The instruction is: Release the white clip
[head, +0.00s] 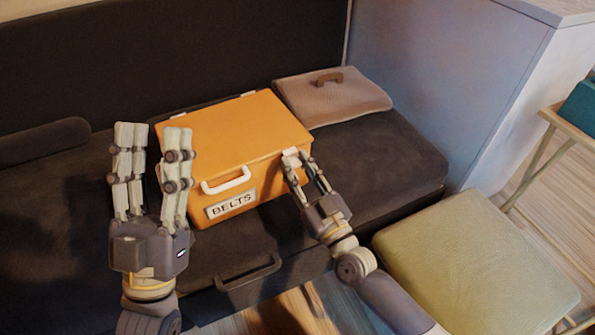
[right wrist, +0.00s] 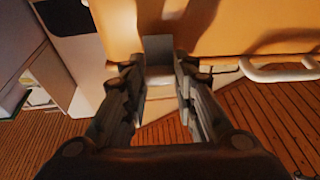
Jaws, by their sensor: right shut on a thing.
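An orange box (head: 235,125) with a BELTS label and a white handle (head: 225,181) on its front sits closed on the dark bed seat. The white clip (head: 290,152) is at the right end of the box's front upper edge, partly hidden by my fingers. My right gripper (head: 297,158) is shut on this clip. In the right wrist view the clip (right wrist: 158,76) shows between the fingertips, against the orange box front. My left gripper (head: 152,130) is open and empty, fingers pointing up, in front of the box's left side. Any left clip is hidden behind it.
A brown cushion (head: 333,97) with a handle lies behind the box at the right. A green cushioned stool (head: 475,265) stands at the front right. A dark drawer handle (head: 248,272) sticks out below the box. A grey-blue cabinet (head: 440,80) closes off the right.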

